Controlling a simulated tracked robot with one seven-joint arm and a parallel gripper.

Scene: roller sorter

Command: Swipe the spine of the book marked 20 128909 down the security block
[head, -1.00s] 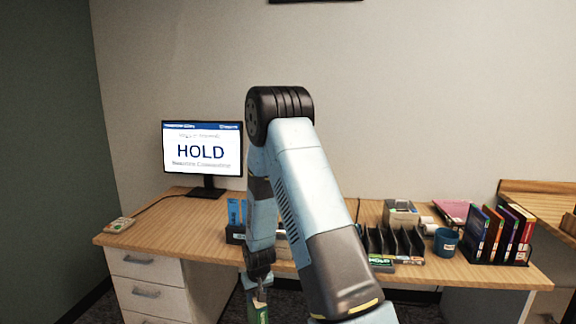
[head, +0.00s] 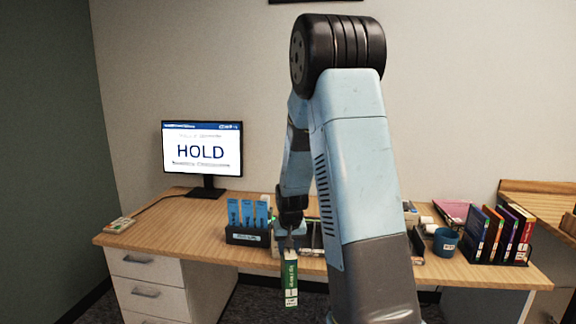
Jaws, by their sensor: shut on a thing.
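My gripper (head: 290,247) is shut on a green book (head: 290,273) and holds it upright, hanging down in front of the desk's front edge. The book's narrow face has white lettering and a white label near its bottom; the marking is too small to read, so I cannot tell if it is 20 128909. I cannot make out the security block for certain; my arm covers much of the desk's middle.
A monitor (head: 202,150) reading HOLD stands on the desk (head: 150,222) at left. A dark holder (head: 247,237) with several blue items stands just left of my gripper. A blue cup (head: 445,241) and a rack of books (head: 498,237) stand at right.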

